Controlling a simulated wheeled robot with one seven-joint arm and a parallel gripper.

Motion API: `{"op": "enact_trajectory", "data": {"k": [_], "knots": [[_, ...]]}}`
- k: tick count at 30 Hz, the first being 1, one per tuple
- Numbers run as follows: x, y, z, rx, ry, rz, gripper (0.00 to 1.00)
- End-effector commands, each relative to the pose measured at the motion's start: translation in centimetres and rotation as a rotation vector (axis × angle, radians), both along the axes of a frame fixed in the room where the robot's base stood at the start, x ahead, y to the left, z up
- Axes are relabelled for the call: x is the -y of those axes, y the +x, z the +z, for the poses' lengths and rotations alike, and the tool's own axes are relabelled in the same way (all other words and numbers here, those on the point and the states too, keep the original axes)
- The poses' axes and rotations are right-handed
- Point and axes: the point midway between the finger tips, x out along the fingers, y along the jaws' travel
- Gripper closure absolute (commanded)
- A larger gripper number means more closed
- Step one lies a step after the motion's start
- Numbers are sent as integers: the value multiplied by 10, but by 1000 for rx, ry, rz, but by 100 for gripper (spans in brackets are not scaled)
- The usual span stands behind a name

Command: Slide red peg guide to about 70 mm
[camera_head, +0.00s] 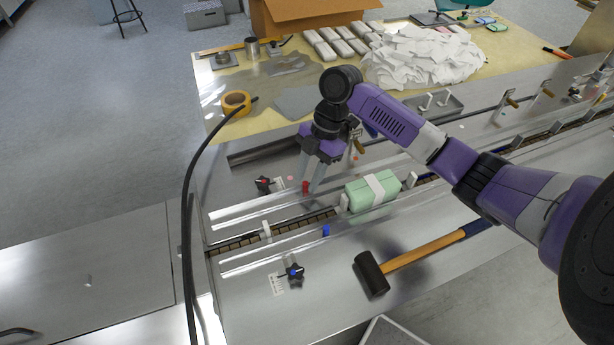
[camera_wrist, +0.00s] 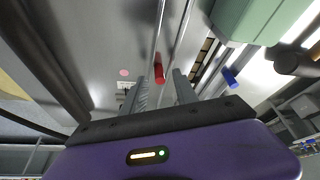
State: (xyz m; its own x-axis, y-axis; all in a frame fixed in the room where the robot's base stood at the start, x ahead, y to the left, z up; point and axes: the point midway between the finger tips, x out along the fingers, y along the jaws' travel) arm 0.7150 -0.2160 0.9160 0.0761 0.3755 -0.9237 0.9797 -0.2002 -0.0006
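The red peg (camera_head: 305,187) stands on the far guide rail (camera_head: 250,211) of the wrapper's infeed channel. In the wrist view the red peg (camera_wrist: 158,70) shows just beyond and between the fingertips. My gripper (camera_head: 311,186) points down at the peg. Its two fingers (camera_wrist: 161,78) are apart, with a gap on each side of the peg; I cannot tell whether either touches it. A small printed scale (camera_wrist: 124,85) with a pink dot lies left of the peg. Its marks are too small to read.
A blue peg (camera_head: 326,231) stands on the near rail. A green wrapped pack (camera_head: 372,190) sits in the channel, right of my gripper. Black knobs (camera_head: 263,184) (camera_head: 293,271) flank the rails. A mallet (camera_head: 372,273) lies in front. A black cable (camera_head: 187,200) arches at left.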

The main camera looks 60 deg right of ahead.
Motion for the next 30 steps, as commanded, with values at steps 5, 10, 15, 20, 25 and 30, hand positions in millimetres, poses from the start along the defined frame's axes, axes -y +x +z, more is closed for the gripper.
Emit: {"op": "enact_trajectory", "data": {"k": [5,10,15,20,25,30], "knots": [[-3,1,-8,1,0,0,65],[-3,1,-8,1,0,0,65],[-3,1,-8,1,0,0,88],[-3,1,-8,-1,-1,-1,100],[-3,0,-8,-1,-1,-1,100],[-3,0,-8,-1,-1,-2,100]]}}
